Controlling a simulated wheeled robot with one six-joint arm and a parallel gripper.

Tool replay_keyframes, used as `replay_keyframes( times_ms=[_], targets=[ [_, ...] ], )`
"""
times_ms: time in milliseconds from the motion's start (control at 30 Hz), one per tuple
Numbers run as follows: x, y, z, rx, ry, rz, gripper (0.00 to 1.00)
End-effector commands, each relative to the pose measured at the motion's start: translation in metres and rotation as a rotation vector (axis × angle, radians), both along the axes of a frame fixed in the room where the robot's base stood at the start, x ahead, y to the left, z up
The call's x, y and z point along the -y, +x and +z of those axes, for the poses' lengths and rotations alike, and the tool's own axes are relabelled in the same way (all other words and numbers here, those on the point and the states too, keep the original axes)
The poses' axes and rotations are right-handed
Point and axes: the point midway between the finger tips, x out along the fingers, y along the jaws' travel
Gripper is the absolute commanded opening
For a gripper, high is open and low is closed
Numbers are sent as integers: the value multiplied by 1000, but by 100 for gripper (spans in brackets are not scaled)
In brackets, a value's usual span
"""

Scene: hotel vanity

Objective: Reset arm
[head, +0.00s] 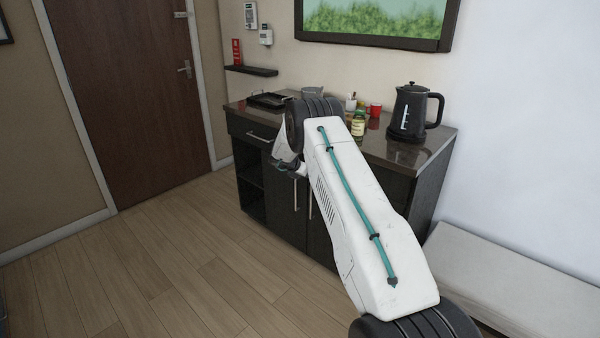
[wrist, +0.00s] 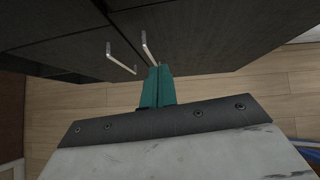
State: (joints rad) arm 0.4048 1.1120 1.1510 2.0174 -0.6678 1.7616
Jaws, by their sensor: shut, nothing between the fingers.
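My gripper (wrist: 157,87) shows in the wrist view as two teal fingers pressed together, with nothing between them. It points at the dark cabinet front and is close to two metal bar handles (wrist: 147,50). I cannot tell whether the fingertips touch a handle. In the head view my white arm reaches out toward the vanity cabinet (head: 440,185). The gripper end there is mostly hidden behind the arm, in front of the cabinet doors.
A black kettle (head: 408,112), a red cup (head: 375,110), a jar (head: 358,127) and a dark tray (head: 268,100) stand on the counter. A pale bench (head: 500,275) is at the right. A brown door (head: 125,90) is at the left. The wooden floor (head: 150,260) is clear.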

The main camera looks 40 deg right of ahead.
Motion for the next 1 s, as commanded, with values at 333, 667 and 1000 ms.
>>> replay_keyframes(
  times_ms=[333, 667, 1000],
  targets=[
    [-31, -6, 30, 0, 0, 1, 0],
    [-33, -3, 31, -28, -3, 52, 0],
    [-93, 34, 27, -280, -174, 913, 0]
  ],
)
